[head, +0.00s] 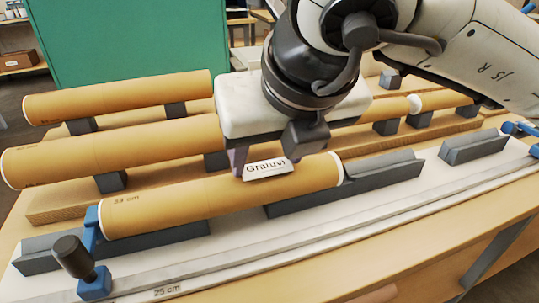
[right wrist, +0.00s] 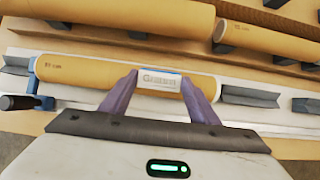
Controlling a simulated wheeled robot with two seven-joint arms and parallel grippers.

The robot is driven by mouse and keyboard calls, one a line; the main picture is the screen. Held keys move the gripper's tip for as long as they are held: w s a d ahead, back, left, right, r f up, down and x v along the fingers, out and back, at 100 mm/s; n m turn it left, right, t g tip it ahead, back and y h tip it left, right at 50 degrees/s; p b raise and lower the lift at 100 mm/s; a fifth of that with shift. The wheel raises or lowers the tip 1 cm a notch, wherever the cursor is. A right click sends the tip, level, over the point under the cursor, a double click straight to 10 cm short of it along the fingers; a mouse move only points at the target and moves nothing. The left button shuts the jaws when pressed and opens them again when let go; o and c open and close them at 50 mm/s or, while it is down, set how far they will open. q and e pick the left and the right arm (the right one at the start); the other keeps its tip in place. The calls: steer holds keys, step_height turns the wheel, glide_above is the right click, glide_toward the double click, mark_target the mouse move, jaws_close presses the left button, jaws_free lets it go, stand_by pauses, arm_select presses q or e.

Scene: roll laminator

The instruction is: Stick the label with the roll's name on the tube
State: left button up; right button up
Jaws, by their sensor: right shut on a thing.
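The label (head: 268,169), a small white strip reading "Gratuvi", is between the fingers of my right gripper (head: 262,158). It lies at the top of the front cardboard tube (head: 200,197), towards that tube's right part; whether it touches the surface I cannot tell. In the right wrist view the label (right wrist: 160,80) sits between the two purple fingertips (right wrist: 160,85), in front of the tube (right wrist: 90,72). My left gripper is not in view.
Behind are more cardboard tubes (head: 120,98) on grey blocks on wooden boards. A blue stop with a black knob (head: 74,256) stands at the front tube's left end. An empty grey V-support (head: 474,146) is at the right. A green panel (head: 130,40) stands behind.

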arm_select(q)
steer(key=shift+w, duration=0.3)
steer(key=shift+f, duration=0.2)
arm_select(e)
steer(key=shift+f, duration=0.15)
arm_select(q)
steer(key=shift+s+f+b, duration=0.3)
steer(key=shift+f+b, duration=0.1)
steer(key=shift+b, duration=0.1)
arm_select(e)
steer(key=shift+f, duration=0.15)
steer(key=o, duration=1)
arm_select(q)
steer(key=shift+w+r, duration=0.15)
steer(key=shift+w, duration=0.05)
arm_select(e)
steer(key=shift+o, duration=0.4)
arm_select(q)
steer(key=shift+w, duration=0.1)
arm_select(e)
steer(key=o, duration=0.5)
steer(key=shift+c, duration=0.2)
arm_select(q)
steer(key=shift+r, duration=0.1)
